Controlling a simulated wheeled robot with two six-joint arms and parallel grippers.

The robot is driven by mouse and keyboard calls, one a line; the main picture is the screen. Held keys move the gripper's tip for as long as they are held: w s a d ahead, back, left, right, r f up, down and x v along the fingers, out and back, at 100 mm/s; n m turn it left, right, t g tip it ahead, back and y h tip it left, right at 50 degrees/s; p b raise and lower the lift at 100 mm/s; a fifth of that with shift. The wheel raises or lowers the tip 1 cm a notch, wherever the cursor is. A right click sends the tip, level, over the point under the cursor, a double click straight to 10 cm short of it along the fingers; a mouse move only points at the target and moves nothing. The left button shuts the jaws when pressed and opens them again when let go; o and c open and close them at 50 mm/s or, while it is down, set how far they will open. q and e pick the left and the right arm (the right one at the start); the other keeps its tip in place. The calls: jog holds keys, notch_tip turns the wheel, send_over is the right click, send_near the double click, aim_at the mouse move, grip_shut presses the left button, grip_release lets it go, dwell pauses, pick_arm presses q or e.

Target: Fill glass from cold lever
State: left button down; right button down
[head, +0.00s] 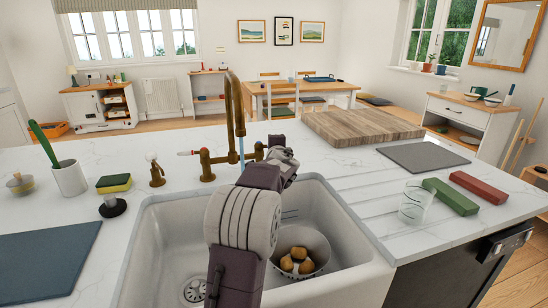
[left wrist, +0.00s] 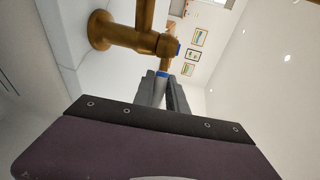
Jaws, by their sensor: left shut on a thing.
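The brass tap (head: 236,105) stands behind the white sink (head: 150,235). A thin pale blue stream of water (head: 241,147) shows under its spout. The lever with the red mark (head: 187,153) is on its left. My left gripper (head: 278,143) is at the right side of the tap. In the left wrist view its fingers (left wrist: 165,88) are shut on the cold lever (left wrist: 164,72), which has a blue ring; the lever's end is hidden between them. The clear glass (head: 414,203) stands upright on the drainer right of the sink, apart from the gripper. My right gripper is out of view.
A colander with potatoes (head: 303,246) is in the sink. Green (head: 450,196) and red (head: 478,187) blocks lie beside the glass. A wooden board (head: 362,127) and grey mat (head: 422,157) lie behind. A sponge (head: 114,183) and brush pot (head: 69,179) are at left.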

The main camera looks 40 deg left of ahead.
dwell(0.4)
pick_arm(q)
jog(key=c, duration=1.3)
grip_release()
jog(key=shift+c, duration=0.2)
jog(key=b+v, duration=0.1)
jog(key=v, duration=0.8)
jog(key=shift+s, duration=0.1)
